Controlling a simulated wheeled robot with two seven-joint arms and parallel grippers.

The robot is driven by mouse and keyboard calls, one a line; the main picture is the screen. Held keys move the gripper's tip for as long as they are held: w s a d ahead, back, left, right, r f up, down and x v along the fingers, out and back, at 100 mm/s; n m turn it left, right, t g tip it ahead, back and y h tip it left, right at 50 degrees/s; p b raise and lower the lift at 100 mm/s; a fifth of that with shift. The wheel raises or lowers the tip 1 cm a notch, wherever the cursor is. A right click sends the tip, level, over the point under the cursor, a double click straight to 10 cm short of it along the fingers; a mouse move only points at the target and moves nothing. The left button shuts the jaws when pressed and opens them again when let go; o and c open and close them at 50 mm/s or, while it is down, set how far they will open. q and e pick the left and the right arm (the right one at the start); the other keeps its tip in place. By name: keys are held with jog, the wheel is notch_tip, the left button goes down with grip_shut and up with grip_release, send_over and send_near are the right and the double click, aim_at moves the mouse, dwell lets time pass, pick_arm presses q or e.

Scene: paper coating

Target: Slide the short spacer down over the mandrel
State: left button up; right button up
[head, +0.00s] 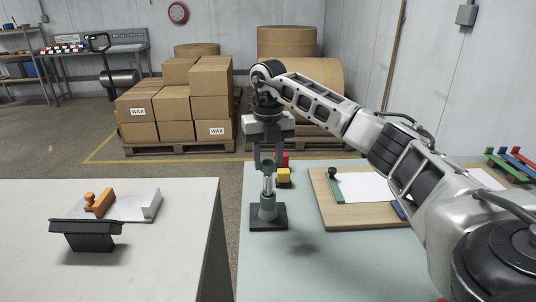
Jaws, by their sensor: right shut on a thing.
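The mandrel (268,184) is a slim pale upright post on a black square base (283,219) on the green table. A wider grey-and-green piece (267,212) sits around its lower part. My right gripper (269,164) points straight down over the mandrel, shut on a green ring-like piece, which looks like the short spacer (267,160). The spacer is at the post's upper end; whether it is around the tip or just above it I cannot tell. The fingers partly hide it. My left gripper is not in view.
Red (285,157) and yellow (284,175) blocks stand close behind the mandrel. A wooden board (325,196) with white paper lies to the right. On the left table (170,255) are an orange-handled tool (99,203) and a black stand (87,235). The green table's front is clear.

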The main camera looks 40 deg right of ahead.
aim_at(268, 174)
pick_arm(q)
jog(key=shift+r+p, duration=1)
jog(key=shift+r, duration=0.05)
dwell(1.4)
